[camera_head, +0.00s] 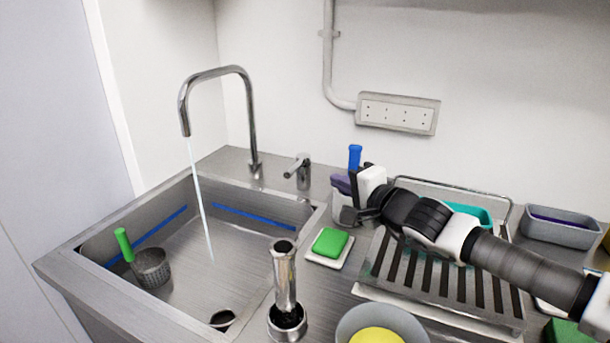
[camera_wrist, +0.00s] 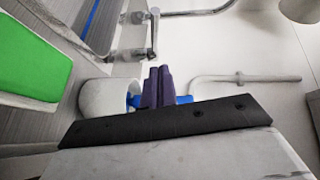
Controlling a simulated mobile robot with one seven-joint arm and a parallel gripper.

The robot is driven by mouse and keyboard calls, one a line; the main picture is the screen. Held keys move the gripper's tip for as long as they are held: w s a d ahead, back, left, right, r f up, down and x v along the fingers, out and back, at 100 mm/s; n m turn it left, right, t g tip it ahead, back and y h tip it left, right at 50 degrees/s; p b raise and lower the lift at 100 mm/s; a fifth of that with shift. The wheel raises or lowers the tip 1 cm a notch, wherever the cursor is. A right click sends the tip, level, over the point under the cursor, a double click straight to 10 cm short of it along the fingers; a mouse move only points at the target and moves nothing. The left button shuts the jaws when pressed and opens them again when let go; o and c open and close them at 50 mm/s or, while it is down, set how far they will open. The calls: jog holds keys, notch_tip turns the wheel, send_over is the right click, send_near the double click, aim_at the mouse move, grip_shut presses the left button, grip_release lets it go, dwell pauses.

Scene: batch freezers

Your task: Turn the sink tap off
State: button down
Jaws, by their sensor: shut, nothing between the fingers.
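The sink tap has a tall curved chrome spout (camera_head: 249,110) at the back of the steel sink. A stream of water (camera_head: 201,200) runs from it into the basin. Its separate lever handle (camera_head: 300,171) stands on the counter, right of the spout. My gripper (camera_head: 340,184) is right of the lever, apart from it, above the counter by a white cup. Its dark purple fingers are together and empty, and show in the wrist view (camera_wrist: 158,87). Chrome tap parts (camera_wrist: 153,33) appear beyond the fingertips there.
A white cup (camera_head: 345,212) with a blue-handled tool (camera_head: 355,157) is beside my gripper. A green sponge (camera_head: 330,241) lies in front. A drying rack (camera_head: 440,280) stands right, under my arm. A chrome cylinder (camera_head: 284,275) stands at the sink's near right. Space between fingers and lever looks clear.

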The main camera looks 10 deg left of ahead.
aim_at(294, 170)
jog(key=shift+w+a+f+p, duration=0.3)
jog(key=shift+w+a, duration=0.45)
jog(key=shift+a, duration=0.7)
jog(key=shift+w+a+f+p, duration=0.25)
jog(key=shift+w+a, duration=0.45)
jog(key=shift+a, duration=0.8)
jog(key=shift+w+a+f+p, duration=0.3)
jog(key=shift+w+a, duration=0.45)
jog(key=shift+a, duration=0.7)
